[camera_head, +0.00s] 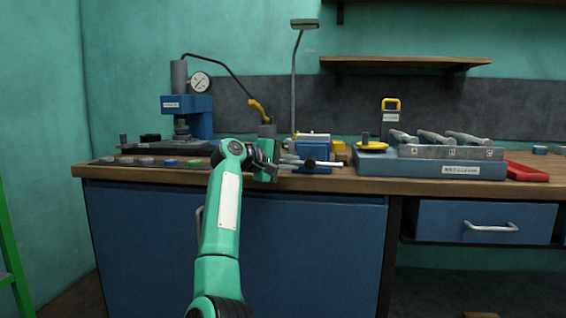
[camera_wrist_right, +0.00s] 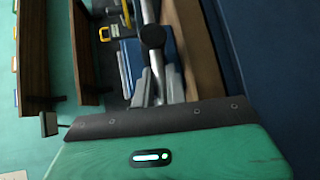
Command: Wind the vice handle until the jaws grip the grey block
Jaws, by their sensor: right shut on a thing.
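The blue vice (camera_head: 314,150) stands near the front edge of the workbench, left of the bench's middle. Its handle (camera_head: 328,163) is a pale bar with a dark knob, sticking out in front of the vice. In the right wrist view the handle's dark knob (camera_wrist_right: 152,37) shows just beyond the fingers. My right gripper (camera_head: 287,162) is shut on the handle at the vice's left front; its fingers also show in the wrist view (camera_wrist_right: 160,80). A light grey block (camera_head: 314,137) shows at the vice's top; the jaw gap is too small to judge. My left gripper is out of view.
A blue press with a gauge (camera_head: 200,82) stands at the left. A lamp (camera_head: 294,75) rises behind the vice. A blue tool stand (camera_head: 430,165) and a red tray (camera_head: 527,172) are to the right. A shelf (camera_head: 405,62) hangs above.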

